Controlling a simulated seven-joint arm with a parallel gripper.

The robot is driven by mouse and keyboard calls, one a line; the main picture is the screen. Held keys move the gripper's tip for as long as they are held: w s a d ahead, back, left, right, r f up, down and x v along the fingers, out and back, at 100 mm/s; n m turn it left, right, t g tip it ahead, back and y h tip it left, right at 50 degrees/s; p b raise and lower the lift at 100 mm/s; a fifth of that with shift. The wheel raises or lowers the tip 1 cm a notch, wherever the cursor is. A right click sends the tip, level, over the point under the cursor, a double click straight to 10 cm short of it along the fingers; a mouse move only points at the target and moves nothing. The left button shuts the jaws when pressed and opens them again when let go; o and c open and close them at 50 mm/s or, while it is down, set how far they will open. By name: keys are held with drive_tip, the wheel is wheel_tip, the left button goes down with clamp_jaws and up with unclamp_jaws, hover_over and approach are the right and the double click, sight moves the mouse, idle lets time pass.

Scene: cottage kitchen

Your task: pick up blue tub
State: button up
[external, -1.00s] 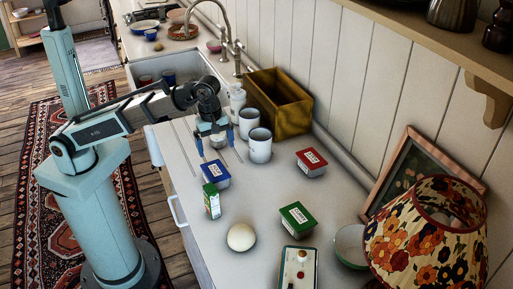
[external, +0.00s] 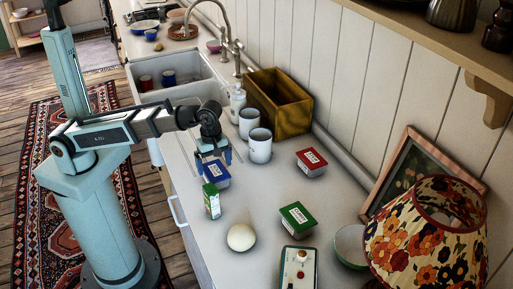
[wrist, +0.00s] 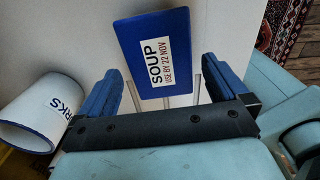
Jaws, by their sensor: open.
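The blue tub (external: 215,172) stands on the worktop, just behind the small green-and-white carton (external: 211,201). In the wrist view its blue lid (wrist: 152,42) carries a white label reading "SOUP, USE BY 22 NOV". My gripper (external: 213,158) is open and low over the tub in the external view. In the wrist view its two blue fingers (wrist: 170,85) point toward the tub's near end, with the lid lying between and beyond their tips. The fingers do not grip it. Whether a finger touches the tub I cannot tell.
White mugs (external: 260,146) stand right of my gripper; one lies close to the left finger in the wrist view (wrist: 38,115). A wooden box (external: 279,104) is behind.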

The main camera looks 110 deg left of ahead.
sight(215, 170)
drive_tip(key=shift+w+d+f, duration=0.15)
drive_tip(key=shift+f, duration=2.45)
drive_tip(key=c, duration=1.1)
